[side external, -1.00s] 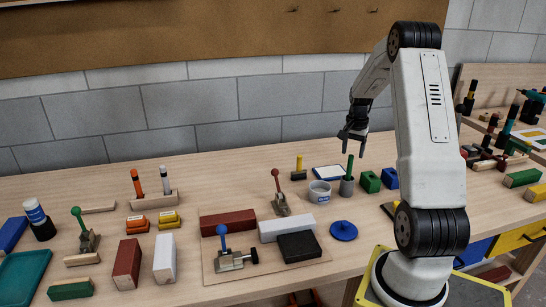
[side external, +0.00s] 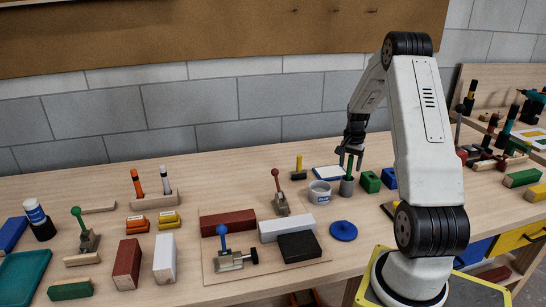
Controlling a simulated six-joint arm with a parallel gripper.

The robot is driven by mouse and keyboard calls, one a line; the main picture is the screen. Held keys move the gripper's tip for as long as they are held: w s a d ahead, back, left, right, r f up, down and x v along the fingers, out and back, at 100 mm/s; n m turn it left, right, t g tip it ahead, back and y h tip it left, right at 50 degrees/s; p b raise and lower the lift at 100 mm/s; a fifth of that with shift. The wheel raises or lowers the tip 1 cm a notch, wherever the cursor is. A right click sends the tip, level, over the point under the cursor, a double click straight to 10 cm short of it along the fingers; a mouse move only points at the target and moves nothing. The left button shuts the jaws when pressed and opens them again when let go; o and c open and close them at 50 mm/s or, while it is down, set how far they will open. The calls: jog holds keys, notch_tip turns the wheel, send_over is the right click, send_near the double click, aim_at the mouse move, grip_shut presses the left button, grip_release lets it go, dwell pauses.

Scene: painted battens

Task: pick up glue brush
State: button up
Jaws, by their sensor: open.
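The glue brush looks to be the green-handled tool (side external: 350,167) standing upright in a small grey cup (side external: 346,187) at the back right of the bench. Its lower end is hidden inside the cup. My gripper (side external: 349,164) is open and points down, with its fingers around or just beside the upper part of the green handle. From this view I cannot tell whether the handle lies between the fingers or whether they touch it.
A white tub (side external: 319,192) stands left of the cup, and a green block (side external: 370,182) and blue block (side external: 389,178) stand close on its right. A blue-edged white pad (side external: 326,172) lies behind. A blue round lid (side external: 343,231) lies in front, with bare bench around it.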

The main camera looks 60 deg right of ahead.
grip_shut()
jog(key=shift+r, duration=0.1)
jog(key=shift+r, duration=4.95)
